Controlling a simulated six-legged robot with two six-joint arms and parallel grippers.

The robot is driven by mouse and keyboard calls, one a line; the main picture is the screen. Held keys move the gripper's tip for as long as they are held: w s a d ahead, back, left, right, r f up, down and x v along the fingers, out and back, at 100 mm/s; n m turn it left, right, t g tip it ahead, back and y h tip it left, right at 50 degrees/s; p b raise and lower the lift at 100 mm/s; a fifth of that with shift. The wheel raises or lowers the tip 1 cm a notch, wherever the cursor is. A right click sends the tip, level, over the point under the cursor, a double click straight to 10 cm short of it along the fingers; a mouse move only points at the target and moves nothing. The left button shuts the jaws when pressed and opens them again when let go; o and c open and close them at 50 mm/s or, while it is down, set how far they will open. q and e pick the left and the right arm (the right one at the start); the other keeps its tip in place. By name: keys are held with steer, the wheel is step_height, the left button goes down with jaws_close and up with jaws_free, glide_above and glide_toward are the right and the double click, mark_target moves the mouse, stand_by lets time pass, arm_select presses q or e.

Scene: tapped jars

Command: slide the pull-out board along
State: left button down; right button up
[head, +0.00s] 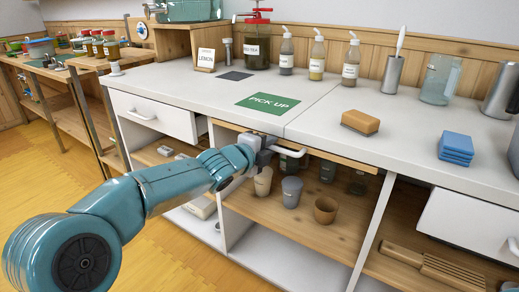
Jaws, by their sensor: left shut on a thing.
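The pull-out board (342,161) is a thin wooden slab just under the white counter top, above the open shelf. Only its front edge and a narrow strip of its top show. A pale handle (293,152) is on its front. My left gripper (267,143) is shut on the handle near its left end; the jaws hide part of it. My right gripper is not in view.
The counter (208,92) above bears a green PICK UP mat (268,103), a sponge (360,122), blue cloths (456,147) and several bottles. Cups, among them a brown one (326,211), stand on the shelf below. A drawer (152,115) is at the left.

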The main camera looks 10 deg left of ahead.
arm_select(q)
steer(key=shift+w+a+r, duration=0.1)
steer(key=shift+a+r, duration=0.1)
steer(key=shift+r, duration=0.05)
steer(key=c, duration=1.2)
jaws_free()
steer(key=shift+d, duration=0.1)
steer(key=shift+d, duration=0.1)
